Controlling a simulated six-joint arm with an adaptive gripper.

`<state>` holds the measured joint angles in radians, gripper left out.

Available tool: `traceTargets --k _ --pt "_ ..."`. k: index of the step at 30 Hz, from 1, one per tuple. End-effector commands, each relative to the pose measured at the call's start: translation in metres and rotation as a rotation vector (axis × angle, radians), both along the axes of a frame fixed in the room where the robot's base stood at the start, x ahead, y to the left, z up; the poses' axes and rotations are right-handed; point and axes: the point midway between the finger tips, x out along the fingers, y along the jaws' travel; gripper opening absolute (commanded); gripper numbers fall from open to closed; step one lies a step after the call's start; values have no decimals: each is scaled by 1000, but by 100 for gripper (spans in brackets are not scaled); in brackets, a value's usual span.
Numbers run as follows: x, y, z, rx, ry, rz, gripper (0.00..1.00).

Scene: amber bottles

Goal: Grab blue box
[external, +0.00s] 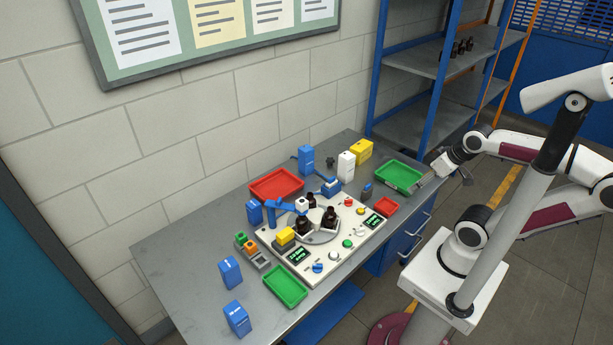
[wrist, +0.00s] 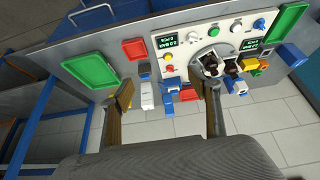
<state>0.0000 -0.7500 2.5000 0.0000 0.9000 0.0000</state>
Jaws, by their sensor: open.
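Several blue boxes stand on the grey table: a tall one at the back (external: 305,158), one left of the white panel (external: 254,212), and two at the front left, a farther one (external: 230,272) and a nearer one (external: 237,318). Which of them is meant, I cannot tell. My gripper (external: 432,174) is by the table's right end, near a green tray and apart from all the blue boxes. In the wrist view my gripper (wrist: 165,85) shows two spread fingers with nothing held. A blue box (wrist: 294,56) shows at the right edge there.
A white panel (external: 345,245) with amber bottles (external: 330,214), knobs and a blue arm-like fixture fills the table's middle. Green trays (external: 398,177) (external: 285,287), a red tray (external: 277,185), a white box (external: 346,164) and a yellow box (external: 361,150) surround it. Blue shelving (external: 412,115) stands behind.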

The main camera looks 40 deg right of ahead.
Motion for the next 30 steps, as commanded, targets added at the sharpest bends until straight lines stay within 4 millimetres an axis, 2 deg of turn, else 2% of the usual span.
traceTargets --k 8,14,20,30 --pt "1 0 0 0 -1 0 61" --pt "16 1 4 4 -16 2 61" --pt "52 3 12 11 -54 3 61" --pt "133 5 22 21 -142 2 61"
